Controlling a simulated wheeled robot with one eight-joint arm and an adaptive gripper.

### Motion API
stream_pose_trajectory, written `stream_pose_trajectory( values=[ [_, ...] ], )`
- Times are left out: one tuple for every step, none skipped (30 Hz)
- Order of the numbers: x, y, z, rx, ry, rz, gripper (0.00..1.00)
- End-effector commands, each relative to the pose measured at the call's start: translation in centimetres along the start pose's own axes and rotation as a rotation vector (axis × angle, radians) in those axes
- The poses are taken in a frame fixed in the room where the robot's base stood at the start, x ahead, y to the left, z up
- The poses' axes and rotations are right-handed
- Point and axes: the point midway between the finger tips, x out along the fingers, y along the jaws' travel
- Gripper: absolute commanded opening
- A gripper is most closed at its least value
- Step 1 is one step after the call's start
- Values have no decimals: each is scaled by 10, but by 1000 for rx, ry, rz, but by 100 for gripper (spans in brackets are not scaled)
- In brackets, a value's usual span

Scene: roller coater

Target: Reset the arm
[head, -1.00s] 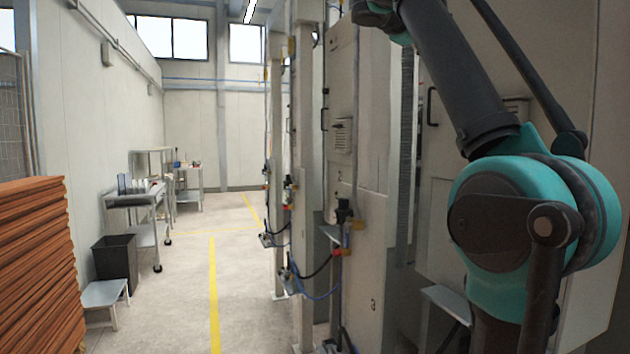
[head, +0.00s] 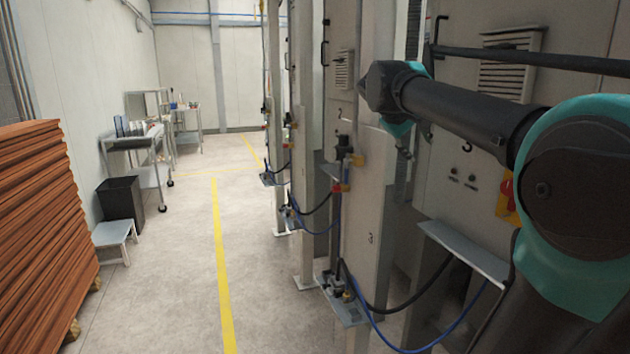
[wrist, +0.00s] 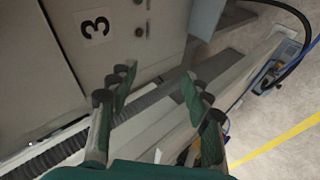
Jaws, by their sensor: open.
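My arm (head: 470,108) reaches in from the right of the head view, with its dark link lying nearly level in front of the machine cabinets. My gripper (wrist: 157,80) shows in the wrist view with its green and grey fingers apart. Nothing is between the fingers. Behind them are a cabinet face with a black "3" (wrist: 95,23), a grey beam and the floor. In the head view I cannot make out the fingers clearly.
Light cabinets (head: 367,215) with small shelves, valves and hoses line the right, close to my arm. A stack of orange-brown boards (head: 40,215) stands at left. A step stool (head: 113,233), a black bin (head: 122,200) and a cart (head: 135,143) line the wall. The aisle floor (head: 180,290) is clear.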

Motion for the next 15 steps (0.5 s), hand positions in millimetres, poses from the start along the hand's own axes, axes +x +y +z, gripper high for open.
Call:
stream_pose_trajectory(
  values=[
    [19, -27, 17, 28, -10, -42, 49],
    [28, -43, 26, 45, -16, -69, 49],
    [40, -65, 38, 68, -23, -106, 49],
    [49, -81, 48, 84, -28, -133, 49],
    [57, -98, 58, 101, -33, -160, 49],
    [67, -119, 72, 124, -39, -196, 49],
    [74, -136, 84, 142, -44, -223, 49],
    [81, -152, 95, 159, -49, -250, 49],
    [88, -173, 110, 181, -54, -285, 49],
    [94, -190, 122, 198, -58, -312, 49],
    [98, -206, 134, 215, -62, -339, 49],
    [104, -226, 150, 239, -67, -375, 49],
    [107, -242, 162, 256, -71, -402, 49],
    [110, -258, 175, 273, -74, -429, 49],
    [113, -278, 191, 296, -78, -464, 49]
  ],
)
